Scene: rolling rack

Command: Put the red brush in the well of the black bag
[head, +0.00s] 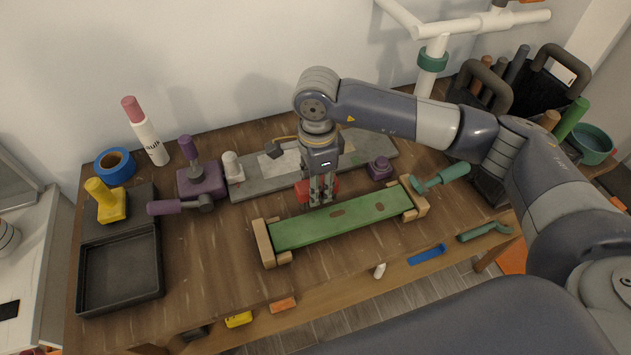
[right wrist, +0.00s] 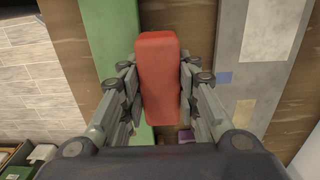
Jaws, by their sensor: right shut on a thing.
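My right gripper (head: 321,192) is shut on the red brush (head: 303,191), just behind the green board in the middle of the bench. In the right wrist view the red brush (right wrist: 158,70) shows as a red block between the two fingers of the right gripper (right wrist: 158,85); its bristles cannot be made out. The black bag (head: 537,97) stands at the far right, with dark loop handles and several tool handles sticking up. My forearm covers part of it, and its well is not clearly visible. My left gripper is not in view.
A green board (head: 335,221) on wooden end blocks lies below the gripper. A grey slab (head: 270,174) is behind it. A teal-handled tool (head: 452,174) and purple block (head: 379,167) lie to the right. A white pipe frame (head: 432,60) rises left of the bag.

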